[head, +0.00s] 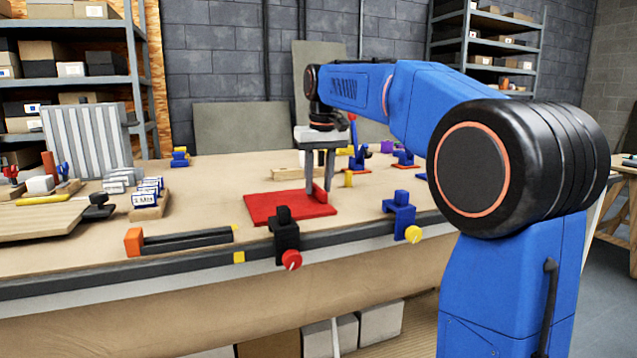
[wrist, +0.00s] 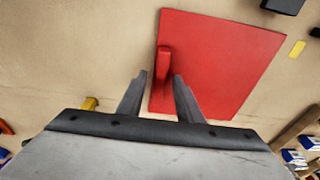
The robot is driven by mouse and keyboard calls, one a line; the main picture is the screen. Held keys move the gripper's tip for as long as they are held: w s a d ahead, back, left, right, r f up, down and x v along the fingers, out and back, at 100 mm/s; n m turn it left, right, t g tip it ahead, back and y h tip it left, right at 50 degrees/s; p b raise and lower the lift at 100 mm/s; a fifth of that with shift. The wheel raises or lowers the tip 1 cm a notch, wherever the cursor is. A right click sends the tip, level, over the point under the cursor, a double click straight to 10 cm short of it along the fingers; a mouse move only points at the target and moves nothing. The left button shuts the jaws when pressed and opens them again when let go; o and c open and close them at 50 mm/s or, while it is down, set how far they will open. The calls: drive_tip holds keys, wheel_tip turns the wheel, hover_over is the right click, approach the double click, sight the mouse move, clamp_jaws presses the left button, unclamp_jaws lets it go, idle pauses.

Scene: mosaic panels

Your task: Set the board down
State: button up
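The flat red board (head: 285,210) lies on the workbench near its front edge, with a red upright handle (head: 320,192) at its right side. In the wrist view the board (wrist: 215,65) fills the upper middle, and its handle (wrist: 163,66) stands along the left edge. My gripper (head: 320,180) points down over the handle. In the wrist view my gripper (wrist: 160,80) has its two grey fingers apart, one on each side of the handle's near end. Narrow gaps show between fingers and handle, so it looks unclamped.
A black clamp with a red knob (head: 286,240) stands at the bench edge before the board; a blue clamp (head: 400,215) is to its right. A wooden block with white labelled pieces (head: 148,198) stands left. Bare bench top lies between that block and the board.

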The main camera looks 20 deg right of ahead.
wheel_tip(320, 180, up, 12)
drive_tip(key=s, duration=0.1)
drive_tip(key=shift+s, duration=0.4)
drive_tip(key=s+f+t, duration=0.1)
drive_tip(key=s+f, duration=1.3)
drive_tip(key=s, duration=0.4)
drive_tip(key=shift+a, duration=0.4)
drive_tip(key=shift+o, duration=0.5)
drive_tip(key=s+f+t, duration=0.1)
drive_tip(key=s+f, duration=0.7)
drive_tip(key=f, duration=0.3)
drive_tip(key=s+f+t, duration=0.1)
drive_tip(key=s+f, duration=0.7)
drive_tip(key=f, duration=0.3)
drive_tip(key=shift+s+a+f, duration=0.15)
drive_tip(key=shift+s+f, duration=0.1)
drive_tip(key=shift+s, duration=0.1)
drive_tip(key=shift+s+f, duration=0.1)
drive_tip(key=shift+f, duration=0.1)
drive_tip(key=shift+c, duration=0.6)
